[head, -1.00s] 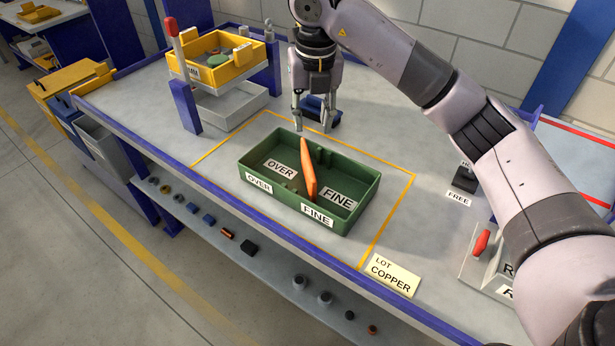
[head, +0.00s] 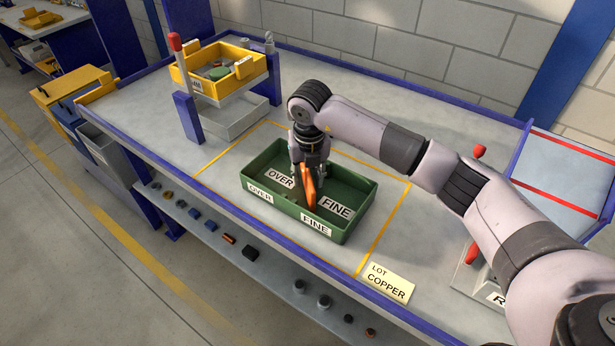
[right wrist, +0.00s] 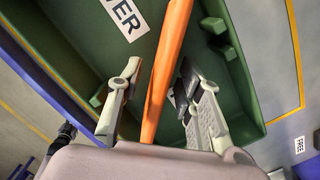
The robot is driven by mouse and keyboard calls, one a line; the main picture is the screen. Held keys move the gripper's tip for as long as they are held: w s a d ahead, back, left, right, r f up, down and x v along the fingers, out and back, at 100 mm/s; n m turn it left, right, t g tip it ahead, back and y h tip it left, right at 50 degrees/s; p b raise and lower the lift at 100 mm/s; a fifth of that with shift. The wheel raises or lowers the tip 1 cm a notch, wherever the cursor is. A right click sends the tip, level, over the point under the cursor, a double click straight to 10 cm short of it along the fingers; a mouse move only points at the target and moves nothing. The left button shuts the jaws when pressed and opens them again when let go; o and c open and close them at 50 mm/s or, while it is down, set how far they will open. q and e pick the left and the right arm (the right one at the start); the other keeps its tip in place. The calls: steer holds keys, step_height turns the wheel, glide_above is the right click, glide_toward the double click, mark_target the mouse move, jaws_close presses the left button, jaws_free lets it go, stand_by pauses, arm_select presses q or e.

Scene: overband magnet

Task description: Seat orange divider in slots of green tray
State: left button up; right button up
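The green tray (head: 286,208) sits on the bench inside a yellow outline, with OVER and FINE labels inside and on its front wall. The orange divider (head: 310,187) stands on edge across the tray's middle, partly hidden by my right gripper (head: 309,168). In the right wrist view the divider (right wrist: 168,65) runs between the two fingers of my right gripper (right wrist: 158,70), with a gap showing on each side. The fingers are open around it, low in the tray. Whether the divider's ends are in the slots cannot be told. My left gripper is out of view.
A yellow bin (head: 213,72) with parts stands on a stand at the back left, above a grey tray (head: 235,118). A LOT COPPER card (head: 389,283) lies front right. A red-handled device (head: 470,262) is at the right. Bench around the tray is mostly clear.

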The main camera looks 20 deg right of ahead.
steer(key=shift+w+f, duration=0.15)
steer(key=shift+f, duration=1)
steer(key=shift+c, duration=0.5)
jaws_close()
